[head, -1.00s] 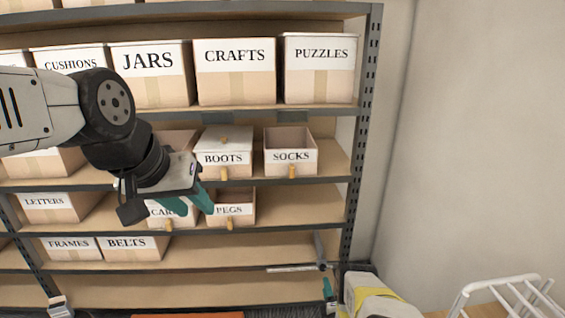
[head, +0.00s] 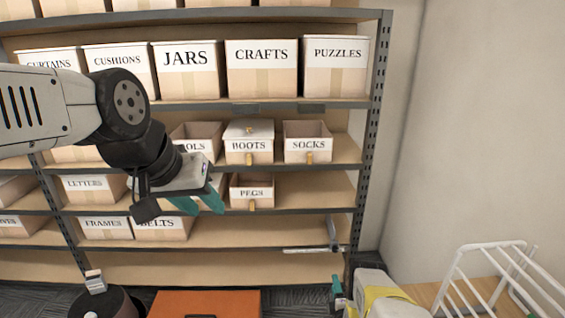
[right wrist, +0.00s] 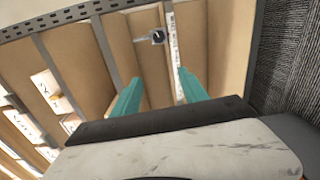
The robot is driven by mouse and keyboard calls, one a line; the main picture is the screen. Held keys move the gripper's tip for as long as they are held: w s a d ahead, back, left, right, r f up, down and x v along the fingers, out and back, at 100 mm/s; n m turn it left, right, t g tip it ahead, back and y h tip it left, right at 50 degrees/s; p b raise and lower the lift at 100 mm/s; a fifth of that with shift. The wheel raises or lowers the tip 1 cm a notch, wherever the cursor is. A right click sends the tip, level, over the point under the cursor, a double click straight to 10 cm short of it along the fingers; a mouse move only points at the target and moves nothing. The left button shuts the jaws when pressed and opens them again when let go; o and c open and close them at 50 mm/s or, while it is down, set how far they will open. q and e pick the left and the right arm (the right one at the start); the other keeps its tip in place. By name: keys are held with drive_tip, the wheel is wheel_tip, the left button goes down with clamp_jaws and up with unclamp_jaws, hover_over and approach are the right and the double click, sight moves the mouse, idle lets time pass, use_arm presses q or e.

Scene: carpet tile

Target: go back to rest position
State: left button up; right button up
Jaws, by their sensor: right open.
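My left gripper (head: 196,205), with teal fingers, hangs in front of the shelf's middle in the head view, before the pegs row. Its fingers point down and right, and I cannot tell how far apart they are. My right gripper (right wrist: 158,92) shows in the right wrist view with two teal fingers spread apart and nothing between them. In the head view only a bit of its teal fingertip (head: 338,290) shows at the bottom, near the shelf's lower right.
A shelf unit (head: 372,130) holds labelled boxes, among them a boots box (head: 249,146), a socks box (head: 308,146) and a pegs box (head: 252,194). A grey metal tool (head: 332,236) lies on a lower shelf. A white rack (head: 470,262) stands right. An orange surface (head: 205,303) is at the bottom.

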drive_tip(key=w+d+r+m+g+h, duration=0.1)
drive_tip(key=w+d+r+m, duration=0.15)
drive_tip(key=w+r, duration=0.6)
drive_tip(key=w+d+r+m+g, duration=0.1)
drive_tip(key=w+d+r+m, duration=0.15)
drive_tip(key=w+r, duration=0.6)
wheel_tip(320, 180, up, 27)
drive_tip(key=s+a+m+g, duration=0.1)
drive_tip(key=s+m+g, duration=0.15)
drive_tip(key=m, duration=0.25)
drive_tip(key=s+a+r+m+g+y, duration=0.1)
drive_tip(key=s+a+r+m+g, duration=0.15)
drive_tip(key=s+r, duration=0.65)
drive_tip(key=s+a+r+m+g, duration=0.15)
drive_tip(key=s+a+r, duration=0.25)
drive_tip(key=s+r, duration=0.55)
drive_tip(key=s+a+r+m+g, duration=0.1)
drive_tip(key=s+a+m, duration=0.1)
drive_tip(key=s, duration=1.3)
drive_tip(key=s+a+r+m+g+y, duration=0.1)
drive_tip(key=s+a+m+g, duration=0.1)
drive_tip(key=s, duration=1.3)
drive_tip(key=shift+s+a+y, duration=0.25)
drive_tip(key=shift+a+y, duration=0.05)
drive_tip(key=shift+a, duration=0.25)
